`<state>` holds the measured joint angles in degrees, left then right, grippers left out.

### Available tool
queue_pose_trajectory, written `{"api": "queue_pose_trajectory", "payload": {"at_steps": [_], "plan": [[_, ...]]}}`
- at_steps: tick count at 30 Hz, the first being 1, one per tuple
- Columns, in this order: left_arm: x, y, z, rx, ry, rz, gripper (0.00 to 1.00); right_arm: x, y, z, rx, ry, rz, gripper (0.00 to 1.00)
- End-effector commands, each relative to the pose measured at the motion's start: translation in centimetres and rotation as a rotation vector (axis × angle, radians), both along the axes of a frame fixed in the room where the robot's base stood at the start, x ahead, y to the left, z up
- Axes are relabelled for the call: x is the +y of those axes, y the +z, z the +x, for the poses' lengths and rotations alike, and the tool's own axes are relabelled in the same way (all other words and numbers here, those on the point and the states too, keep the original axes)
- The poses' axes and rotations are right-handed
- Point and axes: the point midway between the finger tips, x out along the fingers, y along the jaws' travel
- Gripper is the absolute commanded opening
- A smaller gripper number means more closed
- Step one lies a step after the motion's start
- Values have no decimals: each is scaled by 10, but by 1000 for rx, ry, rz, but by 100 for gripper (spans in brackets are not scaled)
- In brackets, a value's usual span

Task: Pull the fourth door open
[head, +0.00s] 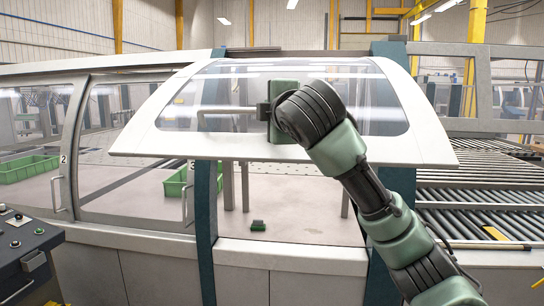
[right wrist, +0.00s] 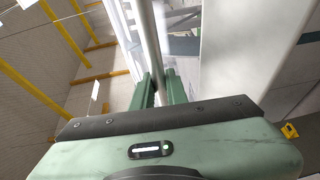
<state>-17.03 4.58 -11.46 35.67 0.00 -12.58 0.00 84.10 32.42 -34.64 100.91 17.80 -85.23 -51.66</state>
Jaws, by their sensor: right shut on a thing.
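The fourth door (head: 180,142), a white-framed panel with a clear window, is swung up and outward, tilted over its opening. Its metal handle bar (head: 228,110) runs across the lower part of the window. My right gripper (head: 264,111) is at the handle, its arm reaching up from the lower right and hiding the right part of the door. In the right wrist view the green fingers (right wrist: 160,90) are shut around the handle bar (right wrist: 149,40). My left gripper is not in view.
Closed glazed doors with upright handles (head: 57,193) stand to the left; a green crate (head: 27,168) shows behind one. A small green object (head: 258,225) lies inside the opening. A control desk (head: 30,255) is at lower left, a roller conveyor (head: 480,205) at right.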

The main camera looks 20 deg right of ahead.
Motion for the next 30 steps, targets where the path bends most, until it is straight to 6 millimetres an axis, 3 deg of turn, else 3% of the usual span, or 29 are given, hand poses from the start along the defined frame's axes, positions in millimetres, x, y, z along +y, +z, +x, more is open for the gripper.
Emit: {"api": "queue_pose_trajectory", "payload": {"at_steps": [1,4,12,18,29,30], "plan": [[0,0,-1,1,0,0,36,2,20,-4,-5,-1,2,0],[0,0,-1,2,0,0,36,5,48,-8,-3,-1,2,0],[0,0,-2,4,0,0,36,8,93,-14,1,-2,3,0],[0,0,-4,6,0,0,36,9,104,-14,3,-3,1,0],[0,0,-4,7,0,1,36,8,105,-14,3,-3,2,0],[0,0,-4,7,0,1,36,8,104,-14,3,-3,2,23]]}}
